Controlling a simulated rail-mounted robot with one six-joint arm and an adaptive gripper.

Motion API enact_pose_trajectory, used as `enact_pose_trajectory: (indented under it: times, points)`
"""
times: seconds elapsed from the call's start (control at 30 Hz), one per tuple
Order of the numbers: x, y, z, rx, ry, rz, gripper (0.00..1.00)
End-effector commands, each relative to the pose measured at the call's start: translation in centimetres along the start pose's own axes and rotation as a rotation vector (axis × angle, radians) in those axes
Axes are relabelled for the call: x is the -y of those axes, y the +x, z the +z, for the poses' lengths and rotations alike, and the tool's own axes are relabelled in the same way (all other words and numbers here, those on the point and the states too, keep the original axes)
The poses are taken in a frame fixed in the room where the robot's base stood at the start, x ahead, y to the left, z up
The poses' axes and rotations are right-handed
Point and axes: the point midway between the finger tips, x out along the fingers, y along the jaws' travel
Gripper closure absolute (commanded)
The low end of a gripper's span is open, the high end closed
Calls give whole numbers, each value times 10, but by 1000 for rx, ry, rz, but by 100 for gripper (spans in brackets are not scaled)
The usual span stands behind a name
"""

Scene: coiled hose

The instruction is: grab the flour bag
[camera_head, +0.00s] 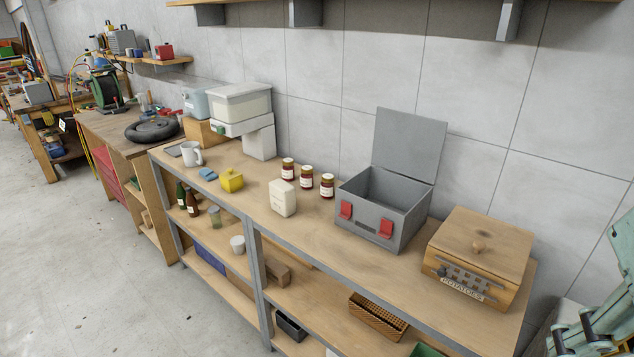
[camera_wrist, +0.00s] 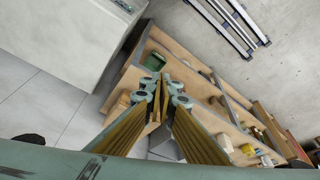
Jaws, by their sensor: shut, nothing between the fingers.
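The flour bag appears to be the small cream-white block-shaped bag (camera_head: 282,197) with a faint label. It stands upright on the wooden bench top (camera_head: 330,228), near the front edge and left of the grey metal box. My gripper (camera_wrist: 163,102) shows in the wrist view with its fingers shut and nothing between them. Green parts of my arm show at the right edge of the head view, well to the right of the bag and apart from it.
Several red-brown jars (camera_head: 306,177) stand just behind the bag. The open grey box (camera_head: 372,235) and a wooden potato box (camera_head: 478,252) stand to the right. A yellow object (camera_head: 231,180), blue cloth (camera_head: 208,174) and white mug (camera_head: 191,153) are left. Bare bench lies around the bag's front.

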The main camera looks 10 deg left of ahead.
Motion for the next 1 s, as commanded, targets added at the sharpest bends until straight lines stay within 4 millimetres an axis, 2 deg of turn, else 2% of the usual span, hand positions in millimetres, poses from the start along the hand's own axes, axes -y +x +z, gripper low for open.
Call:
enact_pose_trajectory:
  times: [0.3,0.83,1.0]
  points:
    - [0,0,0,0,0,0,100]
    - [0,0,0,0,0,0,53]
    - [0,0,0,0,0,0,51]
